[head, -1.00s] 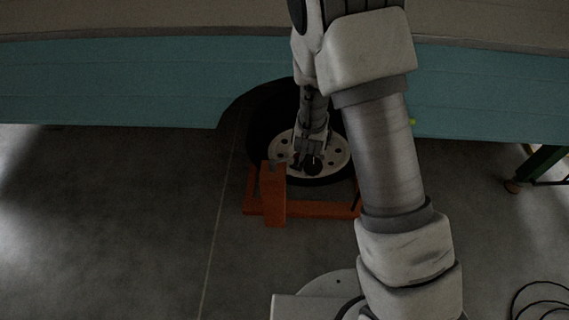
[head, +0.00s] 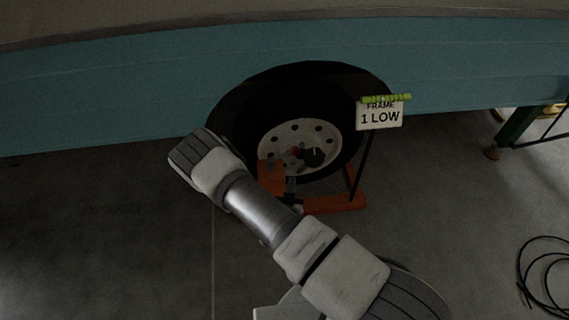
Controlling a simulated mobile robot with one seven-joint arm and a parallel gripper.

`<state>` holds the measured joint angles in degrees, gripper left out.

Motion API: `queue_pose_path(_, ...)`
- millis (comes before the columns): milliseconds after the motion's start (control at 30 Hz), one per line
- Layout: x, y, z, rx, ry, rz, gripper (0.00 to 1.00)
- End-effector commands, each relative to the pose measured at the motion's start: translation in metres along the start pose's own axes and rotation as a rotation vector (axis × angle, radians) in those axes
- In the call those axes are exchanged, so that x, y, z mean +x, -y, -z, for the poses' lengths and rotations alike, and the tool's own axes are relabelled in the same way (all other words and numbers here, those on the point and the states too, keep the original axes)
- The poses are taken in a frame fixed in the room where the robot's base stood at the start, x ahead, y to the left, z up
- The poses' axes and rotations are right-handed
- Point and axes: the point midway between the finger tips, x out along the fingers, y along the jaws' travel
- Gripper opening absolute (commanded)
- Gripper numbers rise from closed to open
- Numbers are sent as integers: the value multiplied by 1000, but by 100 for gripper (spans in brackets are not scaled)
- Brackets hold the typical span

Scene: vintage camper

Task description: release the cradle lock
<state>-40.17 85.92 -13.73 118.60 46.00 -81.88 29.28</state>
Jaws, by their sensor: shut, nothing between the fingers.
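The orange cradle (head: 335,204) stands on the floor around the lower front of a dark tyre (head: 355,95) with a pale wheel disc (head: 329,134). Its upright post (head: 271,177) shows left of the wheel's middle, partly behind my arm. A small red part (head: 296,151) and a dark round hub (head: 314,157) show in front of the disc. I cannot tell which part is the cradle lock. My gripper (head: 290,182) is small and dark beside the post, low in front of the wheel. It is shut and empty, and my arm hides part of it.
A sign reading "FRAME 1 LOW" (head: 380,115) stands on a thin post right of the wheel. The teal camper side (head: 110,95) overhangs behind. A black cable (head: 545,275) lies at the right. The floor at the left is clear.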

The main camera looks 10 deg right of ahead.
Motion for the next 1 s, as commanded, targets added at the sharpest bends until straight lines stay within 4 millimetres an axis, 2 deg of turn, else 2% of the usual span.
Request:
queue_pose_path(33,-2,-3,-8,-14,-12,8,0)
queue_pose_path(133,-4,-5,-12,-27,-32,19,0)
queue_pose_path(667,0,-6,-13,-30,-43,24,0)
queue_pose_path(833,24,-5,-13,-29,-45,24,0)
queue_pose_path(1000,61,-4,-13,-30,-45,23,0)
